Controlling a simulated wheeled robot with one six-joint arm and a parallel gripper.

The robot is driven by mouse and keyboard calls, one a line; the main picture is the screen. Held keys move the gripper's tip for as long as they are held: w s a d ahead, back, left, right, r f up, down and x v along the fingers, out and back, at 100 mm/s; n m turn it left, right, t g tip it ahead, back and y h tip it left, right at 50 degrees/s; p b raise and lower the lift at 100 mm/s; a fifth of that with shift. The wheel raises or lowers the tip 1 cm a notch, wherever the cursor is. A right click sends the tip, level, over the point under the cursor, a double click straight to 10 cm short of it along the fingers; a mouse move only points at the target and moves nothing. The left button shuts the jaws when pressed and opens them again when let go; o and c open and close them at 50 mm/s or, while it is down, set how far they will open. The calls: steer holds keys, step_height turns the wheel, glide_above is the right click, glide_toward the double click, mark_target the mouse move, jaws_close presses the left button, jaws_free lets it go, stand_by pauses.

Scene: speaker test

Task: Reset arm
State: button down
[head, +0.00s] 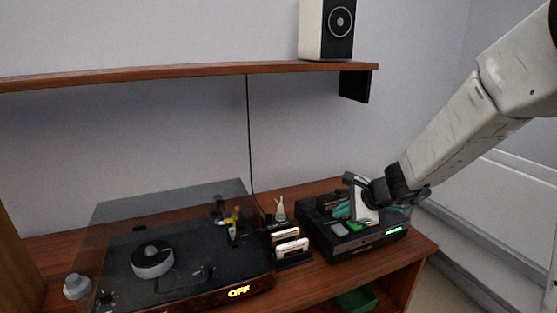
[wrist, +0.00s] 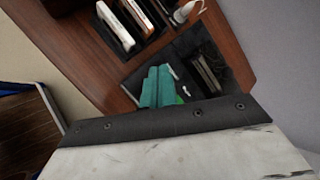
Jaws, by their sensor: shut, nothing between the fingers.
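My gripper (head: 344,211) is in the head view at the right, low over the black cassette deck (head: 318,240). Its teal fingers are partly hidden by a pale part of my wrist. In the wrist view the teal fingers (wrist: 158,86) are together, with nothing between them, over the deck (wrist: 222,72). The deck has an open dark slot area, a lit green display and a green button. I cannot tell whether the fingertips touch the deck.
Left of the deck, a rack of cassettes (head: 290,246) stands by a small pale figure (head: 281,211). A turntable (head: 190,284) reading "OFF" sits under a tinted cover. A speaker (head: 312,31) stands on a wall shelf (head: 180,71).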

steer(key=s+a+r+n+g, duration=0.25)
steer(key=s+n, duration=0.25)
steer(key=s, duration=0.3)
steer(key=s+a+r+n+g, duration=0.1)
steer(key=s+r+n+g, duration=0.15)
steer(key=s+n, duration=0.5)
steer(key=s+d+r+n+h, duration=0.3)
steer(key=s+d, duration=0.1)
steer(key=s, duration=0.5)
steer(key=s+d+r+n+h, duration=0.2)
steer(key=s+d+r+n, duration=0.1)
steer(key=s, duration=0.7)
steer(key=shift+s+d+r+h, duration=0.3)
steer(key=shift+d+h, duration=0.1)
steer(key=shift+d, duration=0.4)
